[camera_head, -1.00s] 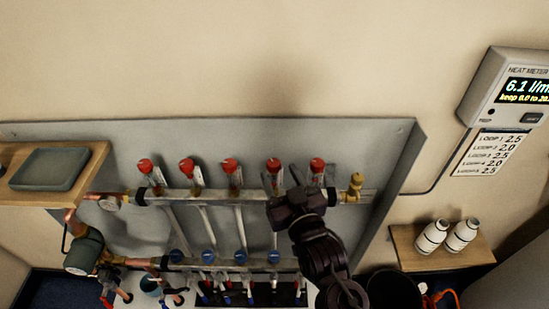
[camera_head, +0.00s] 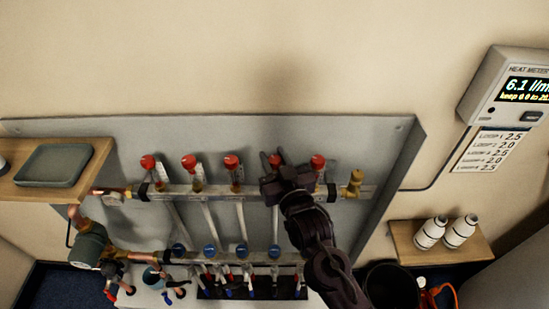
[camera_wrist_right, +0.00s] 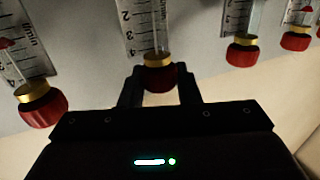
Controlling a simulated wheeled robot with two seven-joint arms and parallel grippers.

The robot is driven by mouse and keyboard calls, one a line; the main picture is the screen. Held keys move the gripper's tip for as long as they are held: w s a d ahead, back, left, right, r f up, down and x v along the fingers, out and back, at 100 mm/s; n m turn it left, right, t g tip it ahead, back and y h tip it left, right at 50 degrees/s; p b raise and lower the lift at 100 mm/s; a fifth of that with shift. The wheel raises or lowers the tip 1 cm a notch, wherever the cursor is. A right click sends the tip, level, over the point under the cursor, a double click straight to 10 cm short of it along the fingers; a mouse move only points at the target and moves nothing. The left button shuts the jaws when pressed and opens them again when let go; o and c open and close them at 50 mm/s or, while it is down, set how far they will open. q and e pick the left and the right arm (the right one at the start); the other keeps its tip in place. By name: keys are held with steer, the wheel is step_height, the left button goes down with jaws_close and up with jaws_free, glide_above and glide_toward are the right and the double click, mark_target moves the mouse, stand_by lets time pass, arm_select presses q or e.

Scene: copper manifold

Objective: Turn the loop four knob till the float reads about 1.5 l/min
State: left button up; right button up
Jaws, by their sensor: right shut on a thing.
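The loop four knob (camera_head: 274,158) is the fourth red knob from the left on the upper manifold bar (camera_head: 215,190). In the right wrist view the same red knob (camera_wrist_right: 160,78) with its brass collar sits between the two dark fingers. My right gripper (camera_wrist_right: 160,88) is shut on it, and also shows in the head view (camera_head: 273,166). A clear flow tube with a scale marked 2, 3 and 4 (camera_wrist_right: 136,25) adjoins the knob, upside down in the wrist view. I cannot make out its float. My left gripper is out of view.
Neighbouring red knobs (camera_head: 317,161) (camera_head: 232,162) stand close on both sides. The heat meter (camera_head: 508,88) reads 6.1 l/min, above a loop list (camera_head: 492,150). A shelf with two white bottles (camera_head: 430,233) is at right; a wooden shelf with a grey tray (camera_head: 52,165) at left.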

mark_target(279, 164)
steer(key=shift+w+d+r+n+g+y+p, duration=0.1)
steer(key=shift+n+g+y+p, duration=0.2)
steer(key=shift+n+g+y, duration=1.3)
steer(key=shift+n+y, duration=0.4)
steer(key=shift+y, duration=0.7)
steer(key=o, duration=0.9)
steer(key=shift+o, duration=0.2)
steer(key=b+v, duration=0.1)
steer(key=v, duration=0.5)
steer(key=shift+s+d+b, duration=0.15)
steer(key=shift+s+b, duration=0.15)
steer(key=shift+s, duration=0.1)
steer(key=shift+s+d, duration=0.3)
steer(key=shift+s, duration=0.05)
